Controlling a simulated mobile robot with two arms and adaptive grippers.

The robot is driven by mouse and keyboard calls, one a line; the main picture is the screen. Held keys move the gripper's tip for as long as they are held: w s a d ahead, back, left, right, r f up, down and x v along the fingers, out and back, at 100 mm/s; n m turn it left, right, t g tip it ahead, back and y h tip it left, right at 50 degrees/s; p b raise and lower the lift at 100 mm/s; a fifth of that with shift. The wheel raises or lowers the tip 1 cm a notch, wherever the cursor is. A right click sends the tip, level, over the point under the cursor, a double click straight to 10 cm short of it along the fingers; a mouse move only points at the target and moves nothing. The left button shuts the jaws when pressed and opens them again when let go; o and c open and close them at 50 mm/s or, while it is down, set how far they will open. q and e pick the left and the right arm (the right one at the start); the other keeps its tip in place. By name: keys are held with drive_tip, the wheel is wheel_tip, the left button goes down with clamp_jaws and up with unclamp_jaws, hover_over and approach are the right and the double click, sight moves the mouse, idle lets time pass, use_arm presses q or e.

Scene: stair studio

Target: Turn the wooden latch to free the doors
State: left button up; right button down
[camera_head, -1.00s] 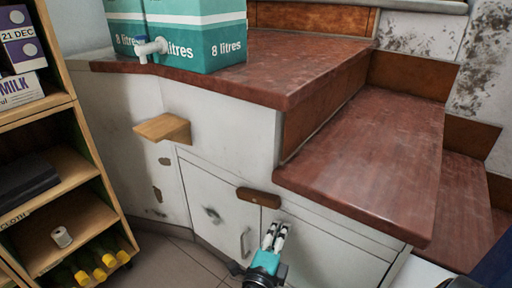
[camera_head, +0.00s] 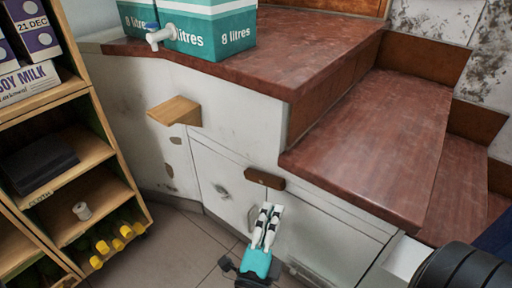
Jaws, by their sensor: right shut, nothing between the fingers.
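The wooden latch (camera_head: 265,178) is a small dark brown bar on the front of the white cupboard. It lies nearly level across the top of the gap between the two doors. The left door (camera_head: 222,183) is white with a dark smudge and a metal handle (camera_head: 251,218). The right door (camera_head: 325,243) is partly hidden behind my arm. Both doors look shut. My right gripper (camera_head: 267,208) is just below the latch, fingers pointing up at it, shut and empty. I cannot tell whether the fingertips touch the latch. My left gripper is not in view.
A wooden shelf unit (camera_head: 107,125) stands at the left. A small wooden ledge (camera_head: 176,111) juts from the cupboard wall. The red-brown stair tread (camera_head: 370,150) overhangs right of the latch. Teal boxes (camera_head: 211,30) with a tap stand on the upper top. Tiled floor (camera_head: 185,232) is free below left.

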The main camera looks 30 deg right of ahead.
drive_tip(key=a+r+n+t+y+p, duration=0.2)
drive_tip(key=r+n+t, duration=0.3)
drive_tip(key=r, duration=0.4)
drive_tip(key=a+r+n+t+y+p, duration=0.1)
drive_tip(key=r+n+t+y+p, duration=0.1)
drive_tip(key=r+n+t, duration=0.3)
drive_tip(key=shift+a+r, duration=0.35)
drive_tip(key=shift+r, duration=2)
drive_tip(key=shift+w, duration=0.1)
